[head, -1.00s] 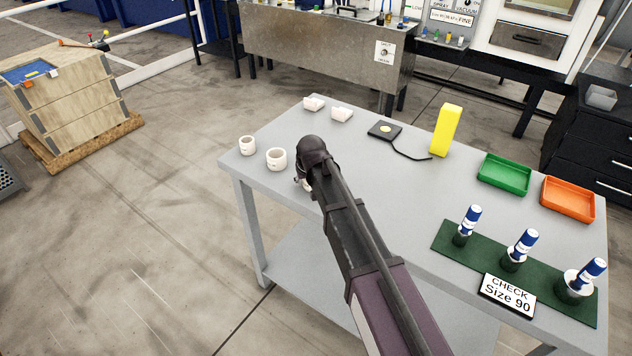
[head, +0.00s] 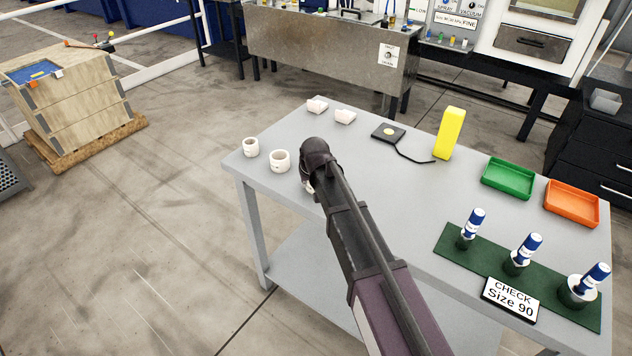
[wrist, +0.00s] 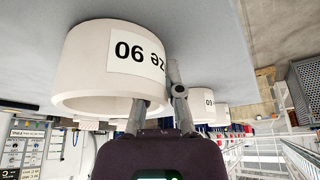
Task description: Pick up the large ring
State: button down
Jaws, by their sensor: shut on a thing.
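The large ring (wrist: 105,70) is a thick white cylinder with a label reading 90, upside down in the wrist view. My gripper (wrist: 158,98) is shut on its wall, with one finger at the open rim and the other along the outside. In the head view, my gripper (head: 310,180) is at the left part of the table, and my arm hides most of the held ring. I cannot tell whether the ring still touches the table. Two other white rings stand to its left, a smaller one (head: 251,147) and a bigger one (head: 280,160).
The grey table (head: 400,215) also holds two small white blocks, a yellow block (head: 449,134), a green tray (head: 508,178) and an orange tray (head: 572,204). Blue-handled gauges stand on a green mat (head: 460,253) by a sign reading CHECK Size 90 (head: 511,299).

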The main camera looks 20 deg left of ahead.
jog(key=shift+r, duration=0.15)
notch_tip(320, 180, up, 3)
jog(key=p, duration=0.3)
jog(key=s+d+r+p, duration=0.1)
jog(key=s+d+p, duration=0.1)
jog(key=s+d, duration=0.7)
jog(key=s, duration=0.4)
jog(key=shift+r, duration=0.35)
jog(key=shift+s, duration=0.1)
